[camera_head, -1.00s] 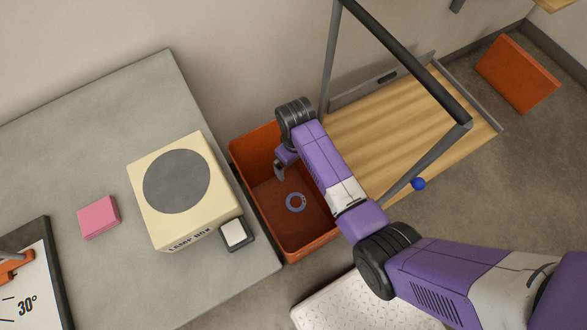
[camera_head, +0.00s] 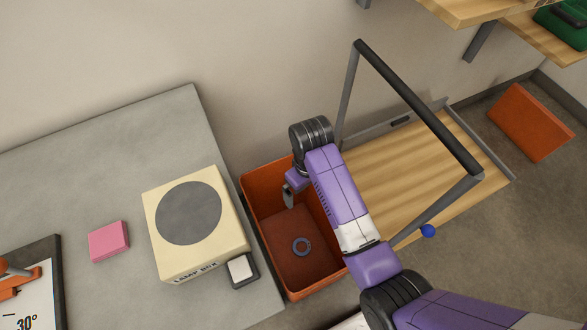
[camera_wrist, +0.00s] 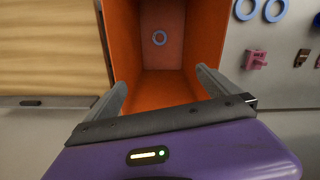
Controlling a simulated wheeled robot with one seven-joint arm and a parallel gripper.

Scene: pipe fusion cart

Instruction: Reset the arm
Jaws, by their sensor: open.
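My gripper (camera_wrist: 163,88) is open and empty in the wrist view, its two fingers apart over the mouth of an orange bin. In the head view my gripper (camera_head: 289,197) hangs at the bin's upper part, partly hidden by my wrist. My purple arm reaches in from the lower right. The orange bin (camera_head: 268,218) stands between the grey table and the wooden cart.
The grey table (camera_head: 110,150) holds a cream lamp box (camera_head: 236,225), a pink block (camera_head: 109,241) and a small dark box with a white top (camera_head: 241,270). The wooden cart (camera_head: 400,180) has a dark handle frame (camera_head: 420,105). An orange panel (camera_head: 530,122) stands at the right.

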